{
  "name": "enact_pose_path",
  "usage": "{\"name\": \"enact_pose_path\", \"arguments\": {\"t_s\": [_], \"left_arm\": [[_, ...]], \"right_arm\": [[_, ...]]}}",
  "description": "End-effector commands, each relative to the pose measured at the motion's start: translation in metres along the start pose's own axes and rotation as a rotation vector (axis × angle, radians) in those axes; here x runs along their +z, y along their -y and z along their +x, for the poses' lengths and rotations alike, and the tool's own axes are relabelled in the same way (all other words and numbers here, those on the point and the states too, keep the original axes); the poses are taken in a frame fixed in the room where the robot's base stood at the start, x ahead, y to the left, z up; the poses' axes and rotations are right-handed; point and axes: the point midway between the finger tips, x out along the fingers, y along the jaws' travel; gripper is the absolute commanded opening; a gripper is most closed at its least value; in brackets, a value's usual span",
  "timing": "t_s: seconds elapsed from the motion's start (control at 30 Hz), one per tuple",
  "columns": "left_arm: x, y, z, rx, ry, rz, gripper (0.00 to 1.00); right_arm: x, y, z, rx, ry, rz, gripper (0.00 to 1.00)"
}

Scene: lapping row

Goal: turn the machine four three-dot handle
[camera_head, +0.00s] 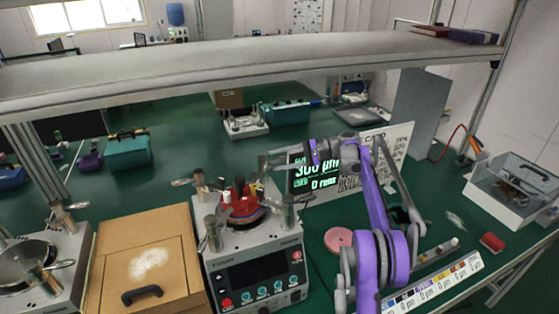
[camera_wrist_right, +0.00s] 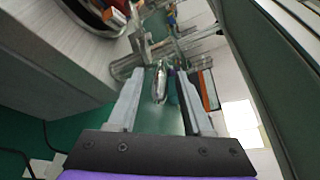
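The lapping machine (camera_head: 262,250) stands on the green bench at the middle, with a black screen, coloured buttons and several metal posts with lever handles around its round plate. One lever handle (camera_head: 305,198) sticks out at its right and another (camera_head: 182,182) at its left. I cannot read any dots on them. My right gripper (camera_head: 272,161) is above the machine's back right side. In the right wrist view, a shiny lever end (camera_wrist_right: 160,82) lies between its two spread fingers (camera_wrist_right: 160,98), with no clear contact. My left gripper is not in view.
A wooden-coloured box (camera_head: 150,262) and another machine (camera_head: 40,268) stand to the left. A lit green display (camera_head: 313,170) is behind my right arm. A pink disc (camera_head: 338,239) and a labelled strip (camera_head: 437,285) lie to the right. A shelf (camera_head: 240,68) spans above the bench.

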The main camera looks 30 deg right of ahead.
Motion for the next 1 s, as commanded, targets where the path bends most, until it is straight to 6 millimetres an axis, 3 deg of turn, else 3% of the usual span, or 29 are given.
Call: {"name": "enact_pose_path", "arguments": {"t_s": [0.03,0.27,1.0], "left_arm": [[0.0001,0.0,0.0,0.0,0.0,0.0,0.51],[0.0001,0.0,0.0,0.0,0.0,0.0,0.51],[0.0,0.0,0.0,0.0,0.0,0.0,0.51]], "right_arm": [[0.0,0.0,-0.0002,0.0,0.0,0.0,0.4],[0.0,0.0,-0.0003,0.0,0.0,0.0,0.0],[0.0,0.0003,-0.0005,-0.001,0.0,0.0,0.0]]}}
